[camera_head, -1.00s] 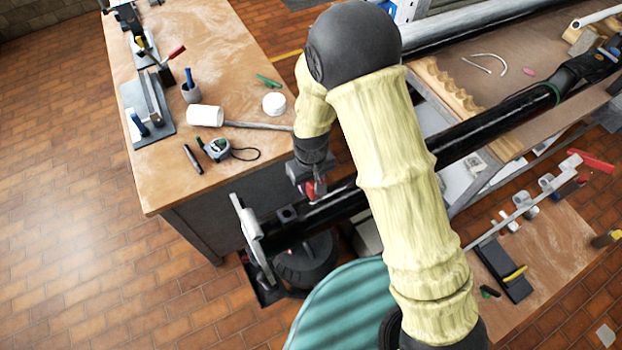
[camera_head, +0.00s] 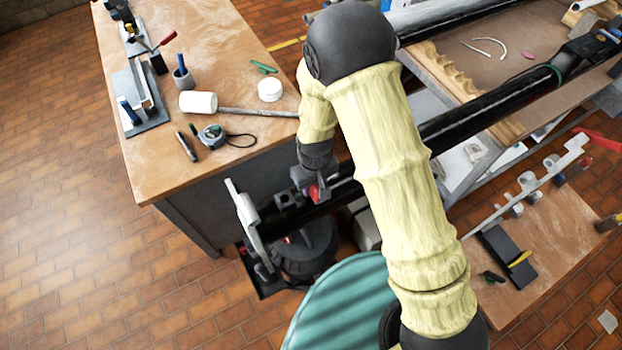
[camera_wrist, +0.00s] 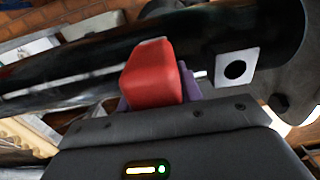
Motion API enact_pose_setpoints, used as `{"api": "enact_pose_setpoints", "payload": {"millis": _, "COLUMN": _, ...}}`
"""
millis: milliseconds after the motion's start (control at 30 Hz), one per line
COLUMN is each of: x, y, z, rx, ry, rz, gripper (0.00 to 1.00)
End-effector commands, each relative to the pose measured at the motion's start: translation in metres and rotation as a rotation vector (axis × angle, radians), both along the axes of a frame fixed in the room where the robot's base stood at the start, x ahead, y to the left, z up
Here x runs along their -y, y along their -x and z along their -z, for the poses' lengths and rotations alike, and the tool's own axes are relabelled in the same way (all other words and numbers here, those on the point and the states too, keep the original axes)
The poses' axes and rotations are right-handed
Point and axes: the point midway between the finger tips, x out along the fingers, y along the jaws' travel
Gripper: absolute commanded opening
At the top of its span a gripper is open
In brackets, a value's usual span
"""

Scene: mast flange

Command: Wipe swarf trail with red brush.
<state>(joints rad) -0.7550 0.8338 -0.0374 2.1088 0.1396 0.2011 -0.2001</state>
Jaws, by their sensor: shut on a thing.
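My gripper (camera_head: 314,190) is shut on the red brush, just above the black mast tube near its flange end. In the wrist view the red brush (camera_wrist: 153,76) sits between the purple fingers and stands up against the near side of the black mast (camera_wrist: 90,62). Whether its bristles touch the mast is hidden. In the head view the mast (camera_head: 450,125) runs from the grey flange plate (camera_head: 250,222) up to the right, partly behind my arm. I cannot make out the swarf trail.
A wooden bench (camera_head: 225,75) at left holds a white mallet (camera_head: 198,102), a tape measure (camera_head: 211,136) and a white round tub (camera_head: 270,89). A teal ribbed round surface (camera_head: 345,310) is at the bottom. A low bench (camera_head: 560,225) with tools stands at right.

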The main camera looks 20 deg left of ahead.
Motion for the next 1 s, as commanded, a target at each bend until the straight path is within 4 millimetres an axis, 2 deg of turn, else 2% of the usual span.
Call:
{"api": "enact_pose_setpoints", "payload": {"millis": 333, "x": 0.002, "y": 0.009, "z": 0.000, "rx": -0.001, "ry": 0.001, "rz": -0.023, "gripper": 0.07}}
{"api": "enact_pose_setpoints", "payload": {"millis": 1000, "x": -0.017, "y": -0.006, "z": 0.000, "rx": 0.001, "ry": 0.001, "rz": 0.004, "gripper": 0.07}}
